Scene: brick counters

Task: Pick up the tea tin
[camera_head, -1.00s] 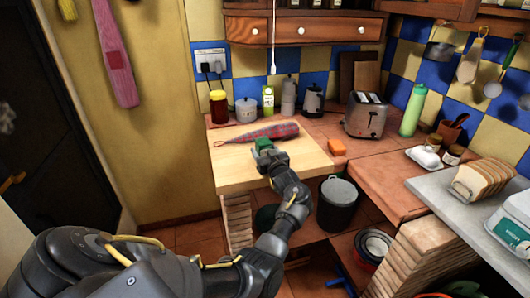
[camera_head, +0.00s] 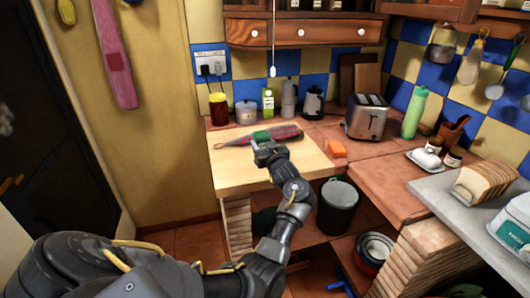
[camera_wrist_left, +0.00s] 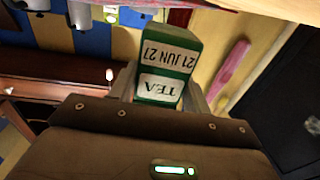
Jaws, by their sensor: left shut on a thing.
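The tea tin is a small green box with white labels reading "TEA" and "21 JUN 27", upside down in the left wrist view (camera_wrist_left: 165,65). In the head view the green tin (camera_head: 262,136) shows just beyond my left gripper (camera_head: 266,147), in front of the umbrella-like red and blue cloth item. My left gripper is shut on the tin, with a finger on each side of it in the wrist view (camera_wrist_left: 160,88). The head view does not clearly show how far the tin is above the wooden board. My right gripper is not in view.
A folded red and blue patterned item (camera_head: 285,132) lies on the light wooden board (camera_head: 235,175).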

